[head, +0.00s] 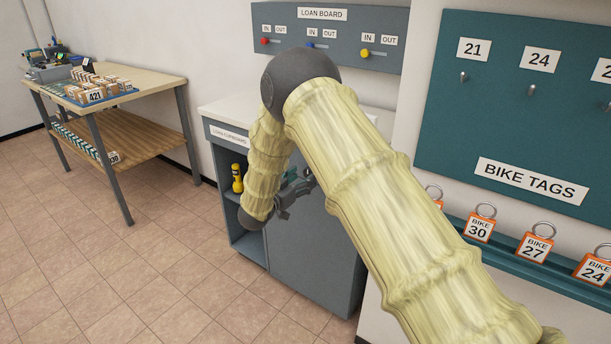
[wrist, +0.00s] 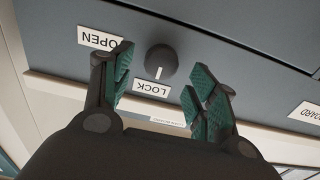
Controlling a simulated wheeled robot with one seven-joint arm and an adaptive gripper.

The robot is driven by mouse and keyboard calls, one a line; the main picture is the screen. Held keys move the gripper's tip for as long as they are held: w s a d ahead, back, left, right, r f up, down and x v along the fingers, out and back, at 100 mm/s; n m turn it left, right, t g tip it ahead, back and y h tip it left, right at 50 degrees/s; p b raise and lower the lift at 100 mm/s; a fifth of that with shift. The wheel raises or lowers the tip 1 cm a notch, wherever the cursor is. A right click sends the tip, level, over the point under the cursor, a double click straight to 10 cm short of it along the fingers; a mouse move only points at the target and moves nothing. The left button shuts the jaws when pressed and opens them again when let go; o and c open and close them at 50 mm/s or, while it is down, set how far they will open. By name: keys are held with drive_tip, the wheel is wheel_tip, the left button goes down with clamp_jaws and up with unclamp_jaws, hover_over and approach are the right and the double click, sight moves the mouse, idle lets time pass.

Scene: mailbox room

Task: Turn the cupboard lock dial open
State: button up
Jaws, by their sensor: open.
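The lock dial (wrist: 162,61) is a dark round knob with a pale mark on the cupboard front, seen in the wrist view. Its mark points toward the LOCK label (wrist: 152,88). The OPEN label (wrist: 100,38) is to its left in that view. Both labels appear upside down. My gripper (wrist: 158,88) is open, with its green-padded fingers on either side of the dial's line and nothing between them. I cannot tell how far the fingertips are from the dial. In the head view my gripper (head: 293,193) is at the grey cupboard (head: 315,255), and my arm hides the dial.
A yellow flashlight (head: 238,178) stands in the cupboard's open side. The loan board (head: 330,35) is on the wall above. A wooden table (head: 125,85) stands at the left, with clear tiled floor in front.

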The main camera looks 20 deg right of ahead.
drive_tip(key=shift+x, duration=1.3)
drive_tip(key=c, duration=1)
drive_tip(key=shift+f+m, duration=0.1)
drive_tip(key=shift+m, duration=0.3)
drive_tip(key=shift+s+f+m+b, duration=0.1)
drive_tip(key=shift+m+b, duration=2.85)
drive_tip(key=shift+m, duration=1.35)
drive_tip(key=shift+s+f+m+b, duration=0.1)
drive_tip(key=shift+f+m+b, duration=0.05)
drive_tip(key=shift+m+b, duration=3.45)
drive_tip(key=shift+m+p, duration=0.65)
drive_tip(key=shift+m, duration=0.15)
